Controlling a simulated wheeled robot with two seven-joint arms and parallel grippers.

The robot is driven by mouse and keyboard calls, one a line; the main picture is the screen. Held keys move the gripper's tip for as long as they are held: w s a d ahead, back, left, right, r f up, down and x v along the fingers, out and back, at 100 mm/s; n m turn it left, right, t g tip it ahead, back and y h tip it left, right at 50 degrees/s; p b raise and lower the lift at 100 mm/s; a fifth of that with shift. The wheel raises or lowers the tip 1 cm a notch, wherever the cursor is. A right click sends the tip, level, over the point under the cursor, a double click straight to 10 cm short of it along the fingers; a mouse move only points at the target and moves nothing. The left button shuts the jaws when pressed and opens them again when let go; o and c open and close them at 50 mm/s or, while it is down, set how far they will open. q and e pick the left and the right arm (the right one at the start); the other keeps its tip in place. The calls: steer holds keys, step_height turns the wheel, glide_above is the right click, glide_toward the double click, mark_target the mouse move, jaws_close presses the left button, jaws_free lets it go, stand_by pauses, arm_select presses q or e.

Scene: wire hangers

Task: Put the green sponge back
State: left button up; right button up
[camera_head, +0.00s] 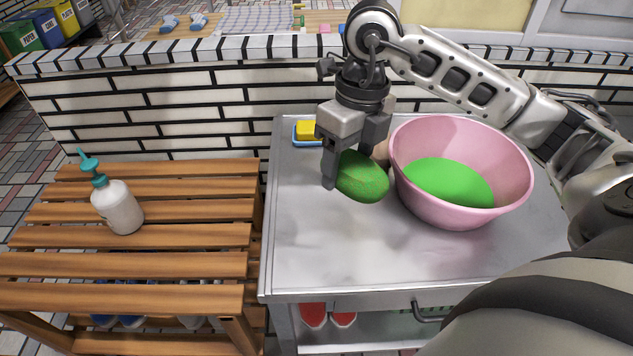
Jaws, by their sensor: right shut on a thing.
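My right gripper (352,163) is shut on a green sponge (363,178), an oval, slightly speckled piece held over the metal table (320,255), just left of the pink basin (463,218). Whether the sponge touches the table or the basin's wall is hard to tell. The basin holds something bright green (448,182). A small blue-rimmed tray (299,142) with a yellow sponge or block (306,130) sits on the table behind and left of the gripper, partly hidden by it. My left gripper is not in view.
A wooden slatted bench (130,264) stands left of the table, with a white pump bottle (118,206) with a teal top. A white brick wall (170,104) runs behind both. The table's front left area is clear. Red shoes (314,314) show below.

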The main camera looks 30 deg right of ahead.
steer(key=m, duration=0.2)
steer(key=d+m, duration=0.1)
steer(key=m, duration=0.1)
steer(key=d+m, duration=0.1)
steer(key=m, duration=0.1)
steer(key=shift+s+r+t, duration=0.15)
steer(key=shift+s+t, duration=0.25)
steer(key=d+m, duration=0.2)
steer(key=m, duration=0.5)
glide_above(318, 176)
steer(key=s, duration=0.1)
steer(key=shift+t+h, duration=0.3)
step_height(318, 176, down, 8)
steer(key=shift+s+f, duration=0.1)
steer(key=shift+w+f, duration=0.3)
steer(key=shift+w+d+f, duration=0.1)
steer(key=shift+w+f, duration=0.05)
steer(key=shift+f, duration=1.55)
steer(key=shift+f, duration=0.1)
steer(key=o, duration=1)
steer(key=shift+c, duration=0.2)
